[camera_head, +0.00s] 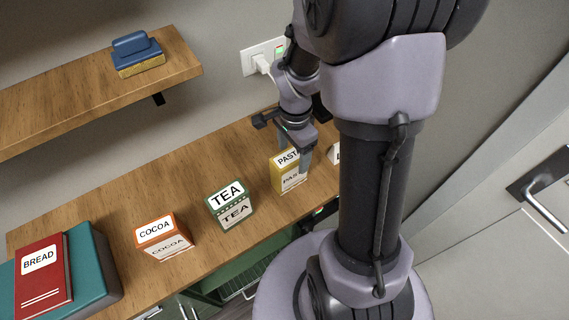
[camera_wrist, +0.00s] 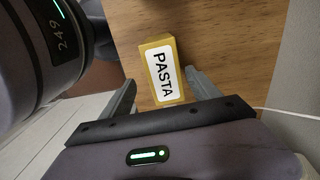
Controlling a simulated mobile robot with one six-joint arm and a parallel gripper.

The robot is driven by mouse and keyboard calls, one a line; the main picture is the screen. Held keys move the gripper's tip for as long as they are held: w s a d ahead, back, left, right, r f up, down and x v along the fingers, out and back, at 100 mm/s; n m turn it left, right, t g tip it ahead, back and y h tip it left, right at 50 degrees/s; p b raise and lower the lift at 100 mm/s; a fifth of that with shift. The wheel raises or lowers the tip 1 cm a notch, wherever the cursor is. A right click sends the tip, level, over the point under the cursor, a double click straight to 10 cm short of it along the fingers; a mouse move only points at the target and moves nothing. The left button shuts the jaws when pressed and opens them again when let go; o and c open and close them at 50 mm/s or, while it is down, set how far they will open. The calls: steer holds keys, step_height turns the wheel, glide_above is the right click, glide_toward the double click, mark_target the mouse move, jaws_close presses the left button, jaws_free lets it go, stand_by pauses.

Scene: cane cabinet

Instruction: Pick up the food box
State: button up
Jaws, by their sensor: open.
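The yellow box labelled PASTA (camera_head: 289,181) stands on the wooden counter, partly covered by my gripper in the head view. My gripper (camera_head: 295,155) is open above it, with its fingers pointing down near the top. In the wrist view, the PASTA box (camera_wrist: 163,72) lies between the two spread fingers of my gripper (camera_wrist: 160,82). Contact with the fingers cannot be made out. A green box labelled TEA (camera_head: 231,204) and an orange box labelled COCOA (camera_head: 164,237) stand to its left.
The wooden counter (camera_head: 110,200) is clear behind the boxes. A red BREAD book (camera_head: 43,282) lies on a teal case (camera_head: 98,270) at far left. A wall shelf (camera_head: 60,98) holds a blue-and-yellow item (camera_head: 137,58). Another white-labelled box (camera_head: 334,153) is partly hidden by my arm.

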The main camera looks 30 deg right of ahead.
steer(key=f+b, duration=0.1)
steer(key=f, duration=0.2)
steer(key=f+b, duration=0.1)
steer(key=f, duration=0.2)
steer(key=f+b, duration=0.1)
steer(key=f, duration=0.1)
steer(key=shift+w+a+f+b, duration=0.25)
steer(key=shift+w+f+b, duration=0.05)
steer(key=shift+w+f, duration=0.1)
steer(key=shift+s+r, duration=0.1)
steer(key=shift+r, duration=0.1)
steer(key=shift+c, duration=0.6)
jaws_close()
